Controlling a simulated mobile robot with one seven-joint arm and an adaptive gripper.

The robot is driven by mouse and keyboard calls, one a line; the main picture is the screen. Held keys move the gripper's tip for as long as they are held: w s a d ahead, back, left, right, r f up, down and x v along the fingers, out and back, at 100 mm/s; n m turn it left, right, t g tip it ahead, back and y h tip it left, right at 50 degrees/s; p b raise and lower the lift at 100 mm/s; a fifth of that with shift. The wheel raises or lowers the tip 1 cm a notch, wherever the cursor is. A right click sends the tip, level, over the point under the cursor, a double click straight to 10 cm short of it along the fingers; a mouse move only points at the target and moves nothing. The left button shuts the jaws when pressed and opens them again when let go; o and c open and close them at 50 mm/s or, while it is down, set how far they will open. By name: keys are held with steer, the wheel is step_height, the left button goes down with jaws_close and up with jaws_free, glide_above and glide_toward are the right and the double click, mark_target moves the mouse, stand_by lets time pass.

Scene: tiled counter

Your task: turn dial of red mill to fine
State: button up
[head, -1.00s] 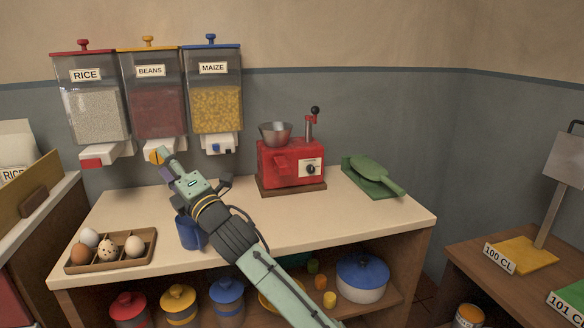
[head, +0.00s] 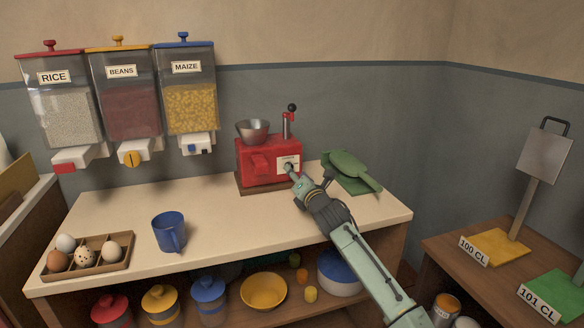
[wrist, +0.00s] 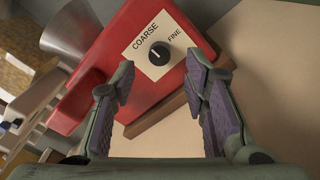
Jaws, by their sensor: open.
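The red mill (head: 258,160) stands at the back of the counter, with a metal hopper on top and a crank with a dark knob. It also fills the upper part of the wrist view (wrist: 111,50). Its black dial (wrist: 159,56) sits on a white plate marked COARSE and FINE, and its white pointer line is toward COARSE. My gripper (wrist: 164,105) is open and empty, with its fingers in front of and just short of the dial. In the head view my gripper (head: 292,172) covers most of the dial.
A blue mug (head: 168,232) and an egg tray (head: 112,266) stand on the counter to the left. A green scoop (head: 350,170) lies right of the mill. Dispensers of rice, beans and maize (head: 190,105) hang on the wall. The counter's middle is clear.

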steer(key=shift+p+x, duration=0.35)
steer(key=shift+x, duration=1.65)
jaws_close()
